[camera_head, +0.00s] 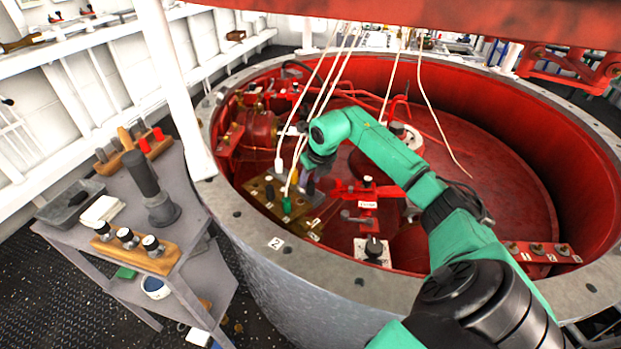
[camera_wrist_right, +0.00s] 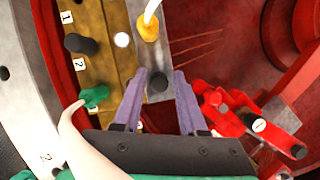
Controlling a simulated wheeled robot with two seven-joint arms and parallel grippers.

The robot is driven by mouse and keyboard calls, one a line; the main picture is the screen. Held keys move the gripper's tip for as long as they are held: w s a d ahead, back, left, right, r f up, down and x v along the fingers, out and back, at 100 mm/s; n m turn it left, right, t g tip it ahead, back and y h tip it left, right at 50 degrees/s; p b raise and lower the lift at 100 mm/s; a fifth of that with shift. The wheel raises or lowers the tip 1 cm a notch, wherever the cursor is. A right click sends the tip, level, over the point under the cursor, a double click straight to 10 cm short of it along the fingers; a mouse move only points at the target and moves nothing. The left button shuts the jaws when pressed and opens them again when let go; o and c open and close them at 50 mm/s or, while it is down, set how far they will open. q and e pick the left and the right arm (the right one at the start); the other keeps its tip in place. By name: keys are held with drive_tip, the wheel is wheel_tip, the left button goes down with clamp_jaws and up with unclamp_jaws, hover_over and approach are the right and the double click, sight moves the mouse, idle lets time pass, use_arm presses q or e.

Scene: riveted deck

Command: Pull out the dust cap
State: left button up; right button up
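In the head view the green plug (camera_head: 287,206) stands at the panel's front. My right gripper (camera_wrist_right: 160,76) has its purple fingers apart; they point at a grey strip beside the brass panel. A small dark round part (camera_wrist_right: 158,84) shows between the fingertips, with visible gaps on both sides. I cannot tell which dark part is the dust cap. My left gripper is not in view.
The panel sits inside the red tub's wall, below the grey riveted rim (camera_head: 364,292). White cables hang close around my right wrist. A red valve (camera_wrist_right: 259,125) is right of the fingers. A grey cart (camera_head: 190,217) with tools stands left of the tub.

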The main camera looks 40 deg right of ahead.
drive_tip(key=shift+o, duration=0.7)
drive_tip(key=d+b+v, duration=0.1)
drive_tip(key=v, duration=1.3)
drive_tip(key=shift+a+r, duration=0.3)
drive_tip(key=shift+a, duration=0.15)
drive_tip(key=shift+s+f, duration=0.1)
drive_tip(key=shift+s, duration=0.05)
